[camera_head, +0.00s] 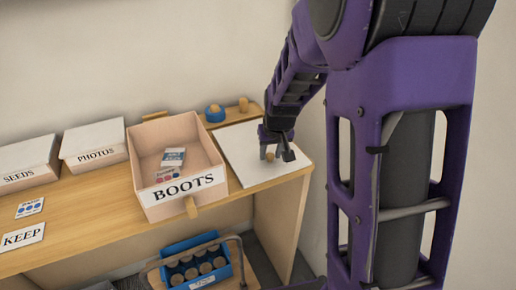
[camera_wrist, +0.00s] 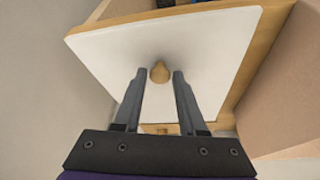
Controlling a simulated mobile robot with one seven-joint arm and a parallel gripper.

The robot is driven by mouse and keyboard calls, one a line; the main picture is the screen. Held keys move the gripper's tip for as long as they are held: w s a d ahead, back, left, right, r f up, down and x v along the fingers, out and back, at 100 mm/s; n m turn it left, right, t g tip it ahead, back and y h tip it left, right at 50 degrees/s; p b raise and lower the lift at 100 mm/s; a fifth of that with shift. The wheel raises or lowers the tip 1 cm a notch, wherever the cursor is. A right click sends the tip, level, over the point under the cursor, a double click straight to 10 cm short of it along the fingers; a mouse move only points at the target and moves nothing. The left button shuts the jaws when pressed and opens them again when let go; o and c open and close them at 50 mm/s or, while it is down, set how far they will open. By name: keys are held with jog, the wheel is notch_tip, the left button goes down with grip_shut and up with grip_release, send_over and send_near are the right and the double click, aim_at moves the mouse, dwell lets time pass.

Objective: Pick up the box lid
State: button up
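The box lid (camera_head: 240,150) is a flat white square panel with a small round wooden knob (camera_head: 270,156). It lies on the wooden surface to the right of the open BOOTS box (camera_head: 185,199). In the wrist view the lid (camera_wrist: 110,55) fills the middle, and its knob (camera_wrist: 159,72) stands just beyond my fingertips. My gripper (camera_head: 277,152) is over the lid at the knob. The wrist view shows my gripper (camera_wrist: 159,75) open, one finger on each side of the knob, with gaps between. Nothing is held.
White-lidded boxes marked PHOTOS (camera_head: 96,147) and SEEDS (camera_head: 30,166) stand to the left. The BOOTS box holds small printed packets (camera_head: 172,160). A blue carrier (camera_head: 196,264) with several round items sits below. A blue roll (camera_head: 215,113) stands behind the lid.

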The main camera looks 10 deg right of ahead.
grip_shut()
jog(key=shift+r, duration=0.1)
